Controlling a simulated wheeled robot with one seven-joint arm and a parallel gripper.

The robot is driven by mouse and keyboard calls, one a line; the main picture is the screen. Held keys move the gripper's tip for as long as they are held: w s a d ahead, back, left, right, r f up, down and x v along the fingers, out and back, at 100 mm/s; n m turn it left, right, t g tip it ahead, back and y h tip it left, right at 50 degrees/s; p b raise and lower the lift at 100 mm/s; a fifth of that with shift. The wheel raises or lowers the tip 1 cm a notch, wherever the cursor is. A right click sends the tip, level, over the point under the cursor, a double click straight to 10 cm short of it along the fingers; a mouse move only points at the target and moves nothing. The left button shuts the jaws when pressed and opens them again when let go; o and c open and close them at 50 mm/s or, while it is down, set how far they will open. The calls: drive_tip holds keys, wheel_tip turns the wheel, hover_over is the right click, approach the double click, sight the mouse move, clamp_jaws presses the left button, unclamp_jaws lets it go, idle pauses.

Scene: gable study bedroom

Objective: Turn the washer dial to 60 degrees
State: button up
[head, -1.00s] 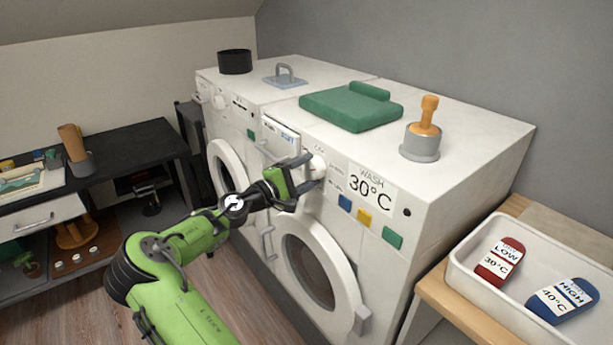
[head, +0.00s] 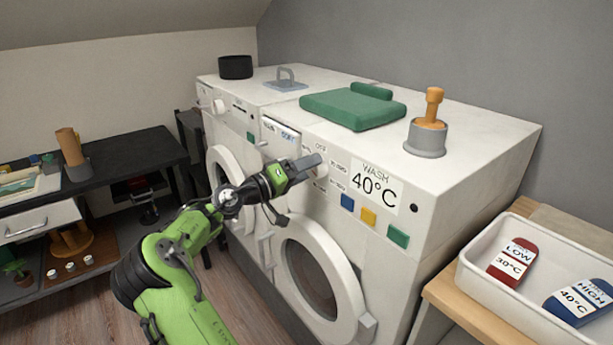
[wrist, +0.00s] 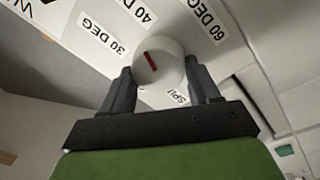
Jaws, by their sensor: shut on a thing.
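The washer (head: 445,190) is white, and its display (head: 372,187) reads "WASH 40°C". In the wrist view the round white dial (wrist: 172,74) has a red mark pointing toward the "40 D…" label (wrist: 138,12). The "30 DEG" label (wrist: 103,33) is to its left and the "60 DEG" label (wrist: 207,20) to its right. My gripper (wrist: 160,72) is shut on the dial, one dark finger on each side. In the head view my gripper (head: 307,166) is at the control panel and hides most of the dial.
Blue (head: 347,203), yellow (head: 368,217) and green (head: 398,236) buttons sit below the display. The round door (head: 350,262) is below my gripper. A white tray (head: 475,262) with red and blue tags stands at right.

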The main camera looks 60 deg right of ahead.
drive_tip(key=shift+s+a+r+m+y+b, duration=0.1)
drive_tip(key=shift+m+y+b, duration=0.35)
drive_tip(key=shift+m, duration=1.85)
drive_tip(key=shift+s+d+f+m+b, duration=0.1)
drive_tip(key=shift+m+b, duration=0.65)
drive_tip(key=shift+m, duration=1.55)
drive_tip(key=shift+a+r+m+y+b, duration=0.1)
drive_tip(key=shift+m+y+b, duration=0.35)
drive_tip(key=shift+m, duration=1.85)
drive_tip(key=o, duration=1)
drive_tip(key=shift+r, duration=0.1)
drive_tip(key=shift+o, duration=0.2)
drive_tip(key=p+v, duration=0.3)
drive_tip(key=v, duration=1.2)
drive_tip(key=shift+w+a+f+p, duration=0.2)
drive_tip(key=shift+a+f+p, duration=0.15)
drive_tip(key=shift+a+f, duration=0.05)
